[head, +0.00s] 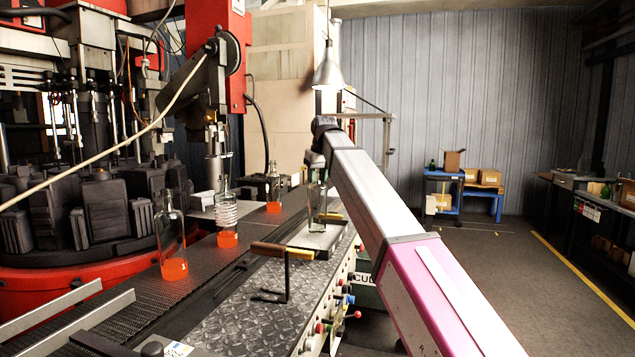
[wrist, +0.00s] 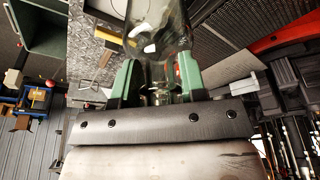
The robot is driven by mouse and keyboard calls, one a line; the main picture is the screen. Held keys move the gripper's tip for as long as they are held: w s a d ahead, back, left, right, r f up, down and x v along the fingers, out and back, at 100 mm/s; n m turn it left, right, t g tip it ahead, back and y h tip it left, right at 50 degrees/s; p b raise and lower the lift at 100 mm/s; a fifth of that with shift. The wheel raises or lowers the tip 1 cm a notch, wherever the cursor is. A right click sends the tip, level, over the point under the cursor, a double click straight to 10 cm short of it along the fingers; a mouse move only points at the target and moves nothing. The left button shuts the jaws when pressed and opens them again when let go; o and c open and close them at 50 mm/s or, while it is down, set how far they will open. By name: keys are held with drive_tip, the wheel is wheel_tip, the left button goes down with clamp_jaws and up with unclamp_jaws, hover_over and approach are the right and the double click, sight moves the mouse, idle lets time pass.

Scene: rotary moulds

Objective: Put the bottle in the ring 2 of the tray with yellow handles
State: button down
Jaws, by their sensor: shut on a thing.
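My gripper (head: 318,170) is shut on the neck of a clear glass bottle (head: 317,208). In the wrist view the green fingers of my gripper (wrist: 158,78) close on the neck from both sides, and the bottle's wider body (wrist: 160,28) extends away from them. In the head view the bottle hangs upright over the pale tray with yellow handles (head: 313,241). I cannot tell whether its base touches the tray. The handles show at the tray's near and far ends. The ring markings are too small to tell apart in the head view.
Clear bottles with glowing orange bases stand on the conveyor left of the tray: a near one (head: 172,245), a middle one (head: 227,225) and a far one (head: 273,190). A black angled tool with a wooden handle (head: 268,248) is close to the tray's near end.

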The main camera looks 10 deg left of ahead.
drive_tip(key=shift+f, duration=0.9)
drive_tip(key=c, duration=0.7)
unclamp_jaws()
drive_tip(key=v, duration=1.2)
drive_tip(key=shift+s, duration=0.1)
